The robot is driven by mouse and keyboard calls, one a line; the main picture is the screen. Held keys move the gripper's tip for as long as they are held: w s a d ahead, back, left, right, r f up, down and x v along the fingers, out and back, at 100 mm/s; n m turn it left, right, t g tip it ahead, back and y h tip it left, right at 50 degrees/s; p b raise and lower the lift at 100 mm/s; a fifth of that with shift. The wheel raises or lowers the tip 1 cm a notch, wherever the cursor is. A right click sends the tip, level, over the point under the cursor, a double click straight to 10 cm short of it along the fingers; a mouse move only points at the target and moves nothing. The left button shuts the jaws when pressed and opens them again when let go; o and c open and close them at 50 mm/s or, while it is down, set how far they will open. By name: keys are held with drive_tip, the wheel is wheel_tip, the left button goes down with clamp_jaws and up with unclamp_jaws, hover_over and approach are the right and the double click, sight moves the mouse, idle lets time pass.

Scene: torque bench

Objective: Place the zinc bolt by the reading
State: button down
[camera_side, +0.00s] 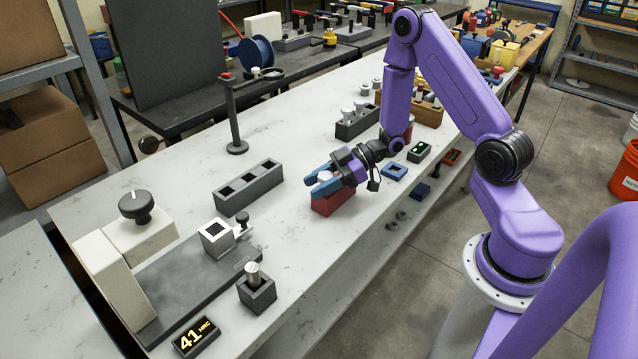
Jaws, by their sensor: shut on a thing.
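My gripper (322,181), with blue fingers, is shut on a pale, hex-headed bolt (325,177), which looks like the zinc bolt. It is at a red block (333,203) near the middle of the bench. The bolt's shank is hidden, and I cannot tell whether it is still inside the block. The display (197,337) at the front left reads "41 HRC". A dark rack (249,186) with three square sockets, which look empty, stands left of my gripper. A silver cylinder (253,272) stands in a small dark block (257,294) near the display.
A pale block with a dark square opening (216,238) sits on a grey plate beside a pale knobbed machine (139,225). A dark post (234,115) with an arm stands behind the rack. Another rack with bolts (357,124) and a blue frame (394,172) lie farther right.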

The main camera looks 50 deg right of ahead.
drive_tip(key=c, duration=0.5)
unclamp_jaws()
drive_tip(key=shift+d, duration=0.1)
drive_tip(key=v, duration=1.7)
drive_tip(key=shift+r, duration=0.2)
